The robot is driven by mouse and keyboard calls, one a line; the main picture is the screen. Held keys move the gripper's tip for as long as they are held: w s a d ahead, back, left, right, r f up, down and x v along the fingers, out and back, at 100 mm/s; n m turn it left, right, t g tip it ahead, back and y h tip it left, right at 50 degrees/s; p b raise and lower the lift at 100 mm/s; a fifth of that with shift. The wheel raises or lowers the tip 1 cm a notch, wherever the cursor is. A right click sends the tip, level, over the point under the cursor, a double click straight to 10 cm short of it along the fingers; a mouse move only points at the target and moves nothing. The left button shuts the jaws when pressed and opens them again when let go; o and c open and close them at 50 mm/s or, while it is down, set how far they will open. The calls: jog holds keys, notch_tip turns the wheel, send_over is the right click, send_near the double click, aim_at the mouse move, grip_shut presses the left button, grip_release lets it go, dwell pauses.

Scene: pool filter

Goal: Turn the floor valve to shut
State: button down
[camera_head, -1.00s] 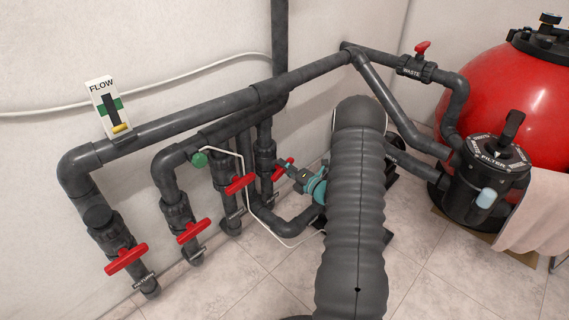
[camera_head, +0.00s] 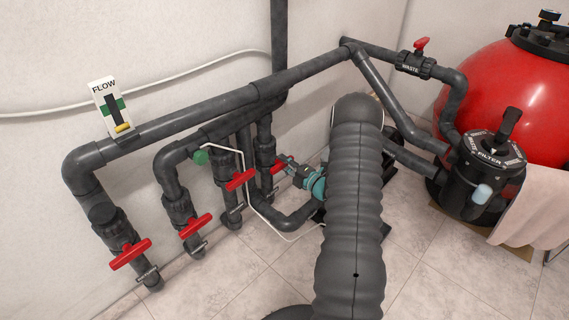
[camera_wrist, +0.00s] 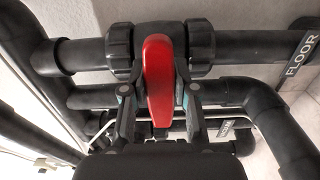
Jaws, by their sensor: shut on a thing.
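The floor valve's red handle (camera_wrist: 159,70) fills the middle of the wrist view, with the FLOOR label (camera_wrist: 302,52) on the same dark pipe at the right. The handle appears to lie across the pipe. My gripper (camera_wrist: 157,93) is shut on the handle, one finger on each side. In the head view my gripper (camera_head: 288,166) reaches in from the right to the rearmost red handle (camera_head: 277,168), which it partly hides. My grey ribbed arm hides part of the area behind it.
More red-handled valves stand in a row to the left, including the return valve (camera_head: 130,253) and its neighbour (camera_head: 195,227). A FLOW gauge (camera_head: 112,107) has its yellow marker low. The waste valve (camera_head: 415,65), filter unit (camera_head: 490,165) and red tank (camera_head: 500,95) are at right.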

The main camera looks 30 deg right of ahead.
jog(key=shift+d, duration=0.1)
jog(key=c, duration=0.9)
grip_release()
jog(key=v, duration=1.2)
